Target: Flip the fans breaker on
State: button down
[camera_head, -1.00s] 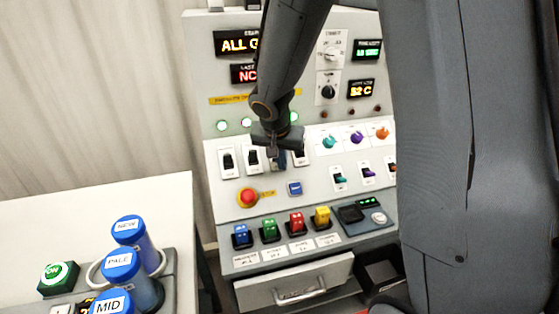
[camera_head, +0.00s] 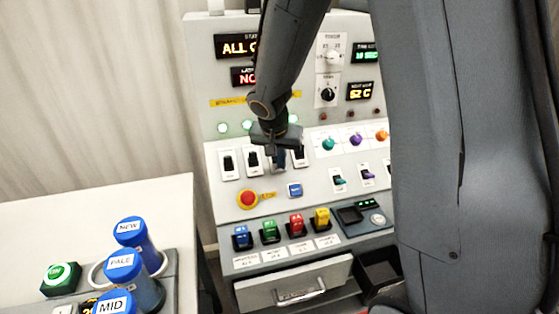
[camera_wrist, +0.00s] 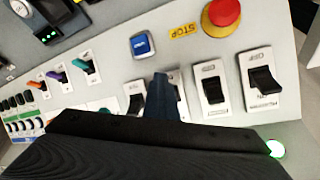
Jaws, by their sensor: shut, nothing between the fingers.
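A row of black rocker breakers on white plates runs across the sloping panel. In the head view the leftmost breaker (camera_head: 228,163), the second breaker (camera_head: 253,160) and the rightmost breaker (camera_head: 299,157) show around my gripper (camera_head: 279,162). My gripper is shut and empty, in front of the third breaker and mostly covering it. In the wrist view my dark blue fingers (camera_wrist: 160,97) overlap that third breaker (camera_wrist: 178,98); I cannot tell whether they touch it. Two breakers (camera_wrist: 212,88) (camera_wrist: 263,80) show clearly to their right. The labels are too small to read, so I cannot tell which is fans.
A red stop button (camera_head: 248,198) and a blue button (camera_head: 295,190) sit just below the breakers. Coloured rockers (camera_head: 269,230) and a drawer (camera_head: 293,287) are lower. Blue-capped containers (camera_head: 121,265) stand on the left table. Small toggles (camera_head: 338,177) lie right.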

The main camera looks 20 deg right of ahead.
jog(key=shift+w+r, duration=0.35)
jog(key=shift+w, duration=0.25)
jog(key=shift+w+r, duration=0.15)
jog(key=shift+w+d+f, duration=0.15)
jog(key=shift+w+f, duration=0.15)
jog(key=shift+s+r, duration=0.35)
jog(key=shift+s, duration=0.4)
jog(key=shift+s+r, duration=0.3)
jog(key=shift+s, duration=0.4)
jog(key=shift+s+r, duration=0.35)
jog(key=shift+s, duration=0.4)
jog(key=d+p+v, duration=0.1)
jog(key=p+v, duration=0.3)
jog(key=v, duration=0.3)
jog(key=shift+w+r+p, duration=0.2)
jog(key=shift+r+p, duration=0.1)
jog(key=shift+s+d, duration=0.1)
